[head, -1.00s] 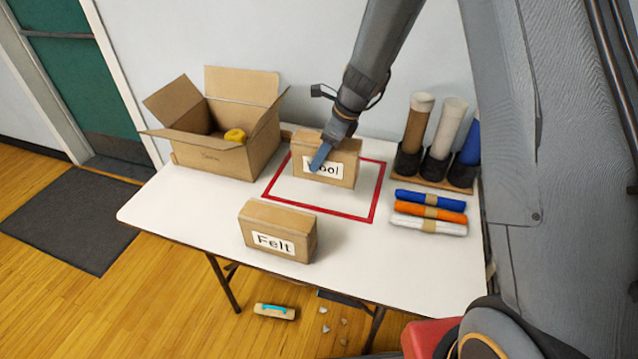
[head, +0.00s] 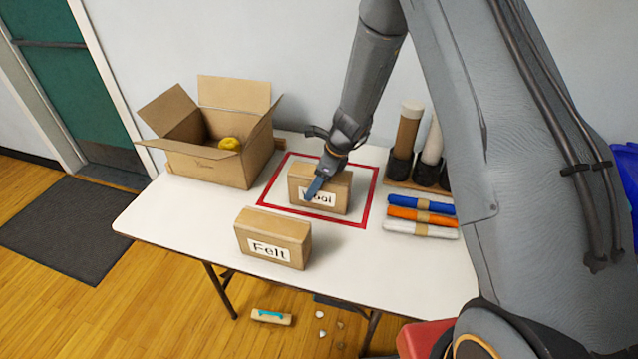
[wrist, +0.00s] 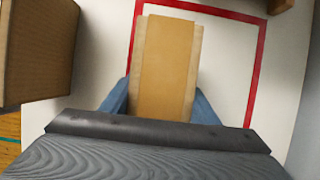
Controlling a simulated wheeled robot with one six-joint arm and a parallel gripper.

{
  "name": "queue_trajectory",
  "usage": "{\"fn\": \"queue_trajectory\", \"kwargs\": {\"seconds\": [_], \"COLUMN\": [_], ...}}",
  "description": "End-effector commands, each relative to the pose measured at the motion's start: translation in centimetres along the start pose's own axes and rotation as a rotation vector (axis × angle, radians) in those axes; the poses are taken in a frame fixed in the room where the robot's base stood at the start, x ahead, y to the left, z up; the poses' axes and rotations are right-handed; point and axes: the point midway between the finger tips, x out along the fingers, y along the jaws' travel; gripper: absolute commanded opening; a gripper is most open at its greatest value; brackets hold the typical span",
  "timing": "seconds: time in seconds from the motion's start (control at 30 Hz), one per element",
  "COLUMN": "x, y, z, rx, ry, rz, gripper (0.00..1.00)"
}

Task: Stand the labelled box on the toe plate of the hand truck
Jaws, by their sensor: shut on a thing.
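The cardboard box labelled Wool (head: 328,182) is upright within the red outline on the white table. Its label is partly covered by my gripper (head: 317,187). My gripper is shut on this box, with its blue fingers on two opposite sides; the wrist view shows the box top (wrist: 166,66) between them. I cannot tell whether the box's underside touches the table. A second cardboard box, labelled Felt (head: 272,238), stands apart in front of the outline. I do not make out the hand truck or its toe plate in either view.
An open carton (head: 212,165) holding something yellow stands at the table's back left. Blue, orange and white rolls (head: 420,214) lie at the right, with upright tubes (head: 408,140) behind. The table's left front (head: 180,225) is clear.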

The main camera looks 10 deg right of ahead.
Motion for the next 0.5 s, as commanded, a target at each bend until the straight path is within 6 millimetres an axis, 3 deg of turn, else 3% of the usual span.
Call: {"fn": "queue_trajectory", "kwargs": {"seconds": [0.1,0.13,0.23,0.5], "x": [0.3,0.29,0.24,0.21], "y": [-0.03,0.0,0.01,0.01], "z": [-0.09,-0.11,-0.1,-0.09], "rx": [0.0,0.0,0.0,0.0], "ry": [0.0,0.0,0.0,0.0], "rz": [0.0,0.0,0.0,0.0], "gripper": [0.21,0.58,0.73,0.73]}}
